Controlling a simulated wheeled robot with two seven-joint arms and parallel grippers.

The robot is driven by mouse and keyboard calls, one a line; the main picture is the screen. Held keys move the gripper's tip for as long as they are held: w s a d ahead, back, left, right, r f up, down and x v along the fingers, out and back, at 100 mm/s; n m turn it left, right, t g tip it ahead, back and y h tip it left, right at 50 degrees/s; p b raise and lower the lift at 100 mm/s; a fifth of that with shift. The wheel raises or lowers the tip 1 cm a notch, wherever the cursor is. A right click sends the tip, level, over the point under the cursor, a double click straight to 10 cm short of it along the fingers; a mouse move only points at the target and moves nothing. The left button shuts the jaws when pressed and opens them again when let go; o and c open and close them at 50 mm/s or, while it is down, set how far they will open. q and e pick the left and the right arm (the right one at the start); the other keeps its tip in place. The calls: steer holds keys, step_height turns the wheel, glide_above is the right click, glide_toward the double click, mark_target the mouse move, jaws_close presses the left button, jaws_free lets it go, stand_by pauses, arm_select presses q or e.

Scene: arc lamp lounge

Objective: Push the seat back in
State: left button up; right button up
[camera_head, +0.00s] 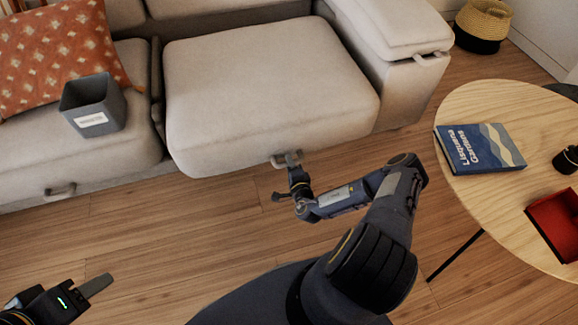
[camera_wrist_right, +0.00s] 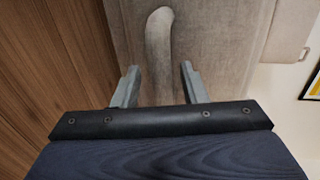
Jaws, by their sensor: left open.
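The light grey sofa seat (camera_head: 262,85) sticks out further toward me than the seat to its left. A small pull handle (camera_head: 287,158) is on its lower front edge. My right gripper (camera_head: 290,164) is at this handle. In the right wrist view the handle (camera_wrist_right: 160,40) runs between the two spread fingers of my right gripper (camera_wrist_right: 158,82), with a gap on each side. My left gripper (camera_head: 92,292) is open and empty over the floor at the lower left, partly cut off by the picture edge.
A grey bin (camera_head: 95,105) with a white label stands on the left seat, beside an orange cushion (camera_head: 55,50). A round wooden table (camera_head: 480,108) at the right bears a blue book (camera_head: 478,150) and a red tray (camera_head: 556,222). The floor at the left is clear.

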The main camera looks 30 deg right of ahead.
steer(key=shift+w+d+f, duration=0.1)
steer(key=shift+w+d, duration=0.05)
steer(key=shift+w, duration=0.45)
arm_select(q)
steer(key=shift+f, duration=0.25)
